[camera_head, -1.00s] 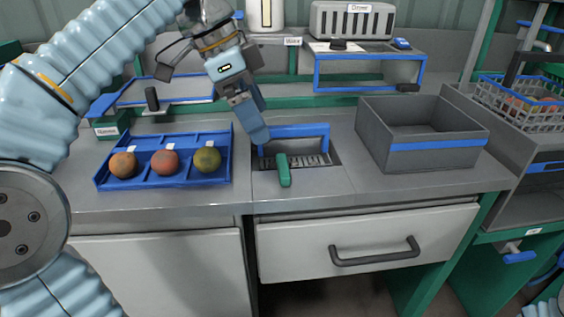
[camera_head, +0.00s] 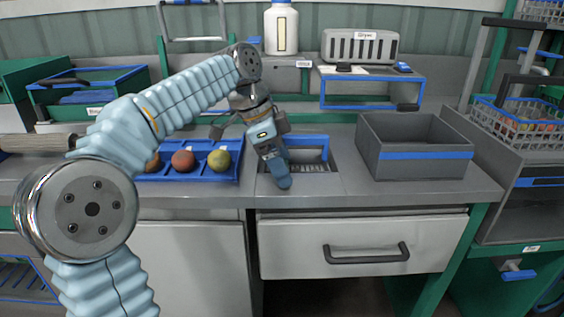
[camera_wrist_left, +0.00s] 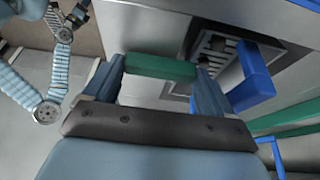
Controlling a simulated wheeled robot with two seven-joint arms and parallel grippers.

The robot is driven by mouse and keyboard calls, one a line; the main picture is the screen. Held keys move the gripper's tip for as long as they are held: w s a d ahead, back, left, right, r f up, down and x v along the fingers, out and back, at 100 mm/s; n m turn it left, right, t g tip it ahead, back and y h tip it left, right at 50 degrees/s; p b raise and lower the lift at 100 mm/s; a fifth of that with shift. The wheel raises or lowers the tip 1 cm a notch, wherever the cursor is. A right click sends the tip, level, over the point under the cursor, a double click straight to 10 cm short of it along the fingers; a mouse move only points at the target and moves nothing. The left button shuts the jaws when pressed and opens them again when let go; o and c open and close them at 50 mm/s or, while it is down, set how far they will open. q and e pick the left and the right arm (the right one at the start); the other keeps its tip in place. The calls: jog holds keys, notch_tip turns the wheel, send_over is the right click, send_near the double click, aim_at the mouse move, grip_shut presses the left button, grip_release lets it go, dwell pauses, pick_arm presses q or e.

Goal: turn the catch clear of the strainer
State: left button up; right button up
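The catch (camera_wrist_left: 160,67) is a short green bar at the front edge of the strainer. In the left wrist view it spans the gap between my left gripper's fingers (camera_wrist_left: 160,75), which meet its two ends. In the head view my left gripper (camera_head: 280,179) reaches down in front of the strainer and hides the catch. The strainer (camera_head: 315,167) is a slotted grey grate set in the counter, with an upright blue handle (camera_head: 318,141); its grate also shows in the left wrist view (camera_wrist_left: 213,42).
A blue tray (camera_head: 235,176) with round fruit is close left of my gripper. A grey bin (camera_head: 425,155) with a blue stripe stands right of the strainer. Behind are a blue-framed stand (camera_head: 372,105) and a white bottle (camera_head: 281,30). The counter's front strip is clear.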

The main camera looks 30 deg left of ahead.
pick_arm(q)
jog(key=c, duration=0.4)
jog(key=shift+c, duration=0.2)
jog(key=shift+n, duration=0.3)
jog(key=n+t+y, duration=0.1)
jog(key=n, duration=0.2)
jog(key=shift+s, duration=0.1)
jog(key=n+t+y, duration=0.1)
jog(key=n, duration=0.3)
jog(key=shift+d, duration=0.15)
jog(key=n+y, duration=0.2)
jog(key=n, duration=0.3)
jog(key=shift+d+n, duration=0.15)
jog(key=shift+n, duration=0.15)
jog(key=shift+d+n+y, duration=0.1)
jog(key=shift+n+y, duration=1)
jog(key=shift+n, duration=1.2)
jog(key=o, duration=0.8)
